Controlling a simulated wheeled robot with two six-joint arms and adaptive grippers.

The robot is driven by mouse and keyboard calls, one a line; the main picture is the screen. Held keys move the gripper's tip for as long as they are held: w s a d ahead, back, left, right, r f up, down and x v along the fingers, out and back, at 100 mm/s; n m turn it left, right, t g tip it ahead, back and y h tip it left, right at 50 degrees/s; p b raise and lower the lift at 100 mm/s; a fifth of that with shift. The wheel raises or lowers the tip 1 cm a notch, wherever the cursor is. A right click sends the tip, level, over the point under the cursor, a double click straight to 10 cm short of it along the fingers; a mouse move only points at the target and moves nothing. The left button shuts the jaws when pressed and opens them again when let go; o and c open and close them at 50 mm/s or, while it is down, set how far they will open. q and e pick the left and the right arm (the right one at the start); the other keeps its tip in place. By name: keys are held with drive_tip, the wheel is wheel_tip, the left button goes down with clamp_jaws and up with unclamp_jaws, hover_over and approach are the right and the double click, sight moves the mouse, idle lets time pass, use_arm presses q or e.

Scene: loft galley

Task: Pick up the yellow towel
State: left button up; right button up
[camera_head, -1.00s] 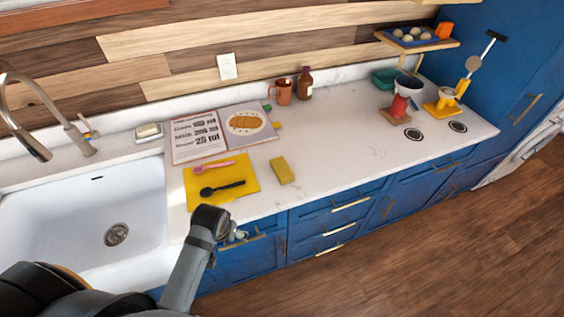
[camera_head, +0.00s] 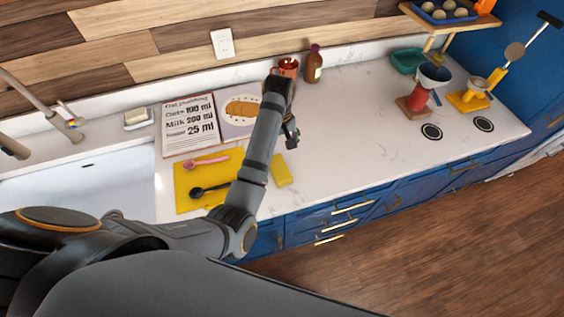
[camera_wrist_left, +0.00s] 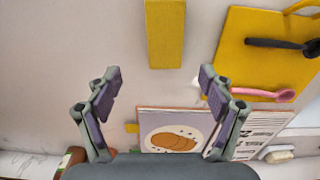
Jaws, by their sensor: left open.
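The yellow towel (camera_head: 281,171) is a small folded yellow rectangle lying flat on the white counter. In the left wrist view the towel (camera_wrist_left: 165,35) shows at the top centre, ahead of the fingers and apart from them. My left gripper (camera_head: 292,138) is over the counter, by the towel's far side, and its arm passes just left of the towel. In the left wrist view the gripper (camera_wrist_left: 160,78) has its two fingers spread wide with nothing between them. My right gripper is in neither view.
Left of the towel lies a yellow board (camera_head: 183,189) with a pink spoon (camera_head: 205,161) and a black spoon (camera_head: 207,189). Behind are an open recipe book (camera_head: 188,126), an orange mug (camera_head: 289,67) and a brown bottle (camera_head: 313,66).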

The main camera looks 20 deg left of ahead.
sight(279, 168)
use_arm(q)
drive_tip(key=s+f+p, duration=0.1)
drive_tip(key=s+f, duration=0.1)
drive_tip(key=f, duration=0.1)
drive_tip(key=shift+s, duration=0.15)
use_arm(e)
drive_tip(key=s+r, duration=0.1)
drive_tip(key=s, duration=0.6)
use_arm(q)
drive_tip(key=shift+w+f, duration=0.5)
drive_tip(key=shift+w, duration=0.1)
drive_tip(key=f+p, duration=0.2)
drive_tip(key=f, duration=0.1)
drive_tip(key=shift+s+d+f, duration=0.15)
drive_tip(key=shift+s+f, duration=0.15)
drive_tip(key=shift+s, duration=0.05)
drive_tip(key=shift+f, duration=0.7)
drive_tip(key=c, duration=1.3)
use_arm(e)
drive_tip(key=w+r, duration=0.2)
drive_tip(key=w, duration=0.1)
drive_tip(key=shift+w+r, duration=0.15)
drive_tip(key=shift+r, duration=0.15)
use_arm(q)
drive_tip(key=shift+o, duration=0.2)
